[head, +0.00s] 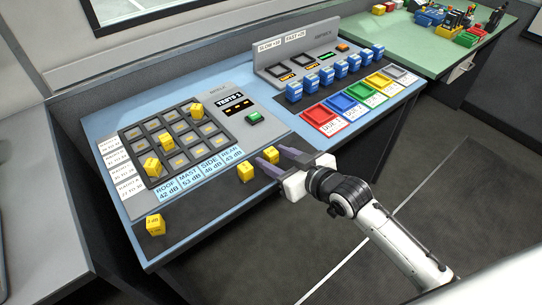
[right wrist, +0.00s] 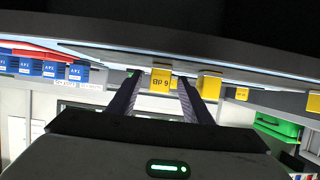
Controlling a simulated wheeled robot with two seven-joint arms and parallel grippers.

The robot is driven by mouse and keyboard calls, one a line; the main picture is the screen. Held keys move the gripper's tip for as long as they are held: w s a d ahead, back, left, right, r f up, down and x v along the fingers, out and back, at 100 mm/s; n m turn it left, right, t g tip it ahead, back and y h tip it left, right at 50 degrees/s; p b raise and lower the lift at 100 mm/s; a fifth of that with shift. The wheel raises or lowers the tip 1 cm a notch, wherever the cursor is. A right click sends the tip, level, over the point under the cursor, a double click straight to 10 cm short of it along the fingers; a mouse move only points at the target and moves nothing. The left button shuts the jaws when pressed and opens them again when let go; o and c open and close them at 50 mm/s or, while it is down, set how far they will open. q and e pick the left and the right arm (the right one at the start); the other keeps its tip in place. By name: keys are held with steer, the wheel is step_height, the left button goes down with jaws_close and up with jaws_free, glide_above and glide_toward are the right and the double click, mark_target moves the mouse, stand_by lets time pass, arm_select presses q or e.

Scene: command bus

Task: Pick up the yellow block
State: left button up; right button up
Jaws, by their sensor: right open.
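Several yellow blocks show in the head view. One yellow block (head: 271,156) is on the dark strip at the console's front edge, between or just beyond the fingertips of my right gripper (head: 270,158). In the right wrist view this block (right wrist: 161,79), with dark lettering on it, shows between the tips of the open fingers (right wrist: 159,84). I cannot tell whether they touch it. A second yellow block (head: 246,172) lies just left of the fingers; a block (right wrist: 209,85) also shows beside one finger in the wrist view. Another yellow block (head: 155,225) stands at the near left corner. My left gripper is not in view.
A dark grid tray (head: 131,133) holds more yellow blocks, including one at its left (head: 153,167). A green button (head: 254,117), a row of blue blocks (head: 294,91) and coloured trays (head: 319,116) lie farther back. The floor in front is clear.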

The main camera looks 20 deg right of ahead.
steer(key=c, duration=1.1)
steer(key=shift+c, duration=0.2)
